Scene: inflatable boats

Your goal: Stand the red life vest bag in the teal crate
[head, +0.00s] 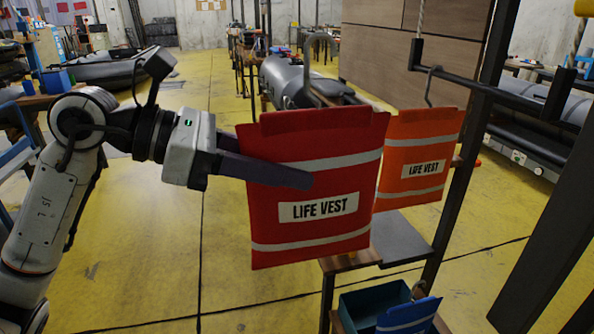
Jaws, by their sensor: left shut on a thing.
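The red life vest bag (318,240) hangs upright in the air in the middle of the head view, with pale stripes and a "LIFE VEST" label. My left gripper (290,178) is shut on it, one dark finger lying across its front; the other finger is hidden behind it. The teal crate (362,306) stands low at the bottom, below and right of the bag, partly cut off by the frame edge. A blue bag (408,318) with a pale stripe is at the crate's right side. My right gripper is not in view.
An orange life vest bag (420,165) hangs from a hook on a dark metal rack (470,150), just right of and behind the red bag. A grey shelf (398,238) lies below it. The yellow floor (165,250) at left is open.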

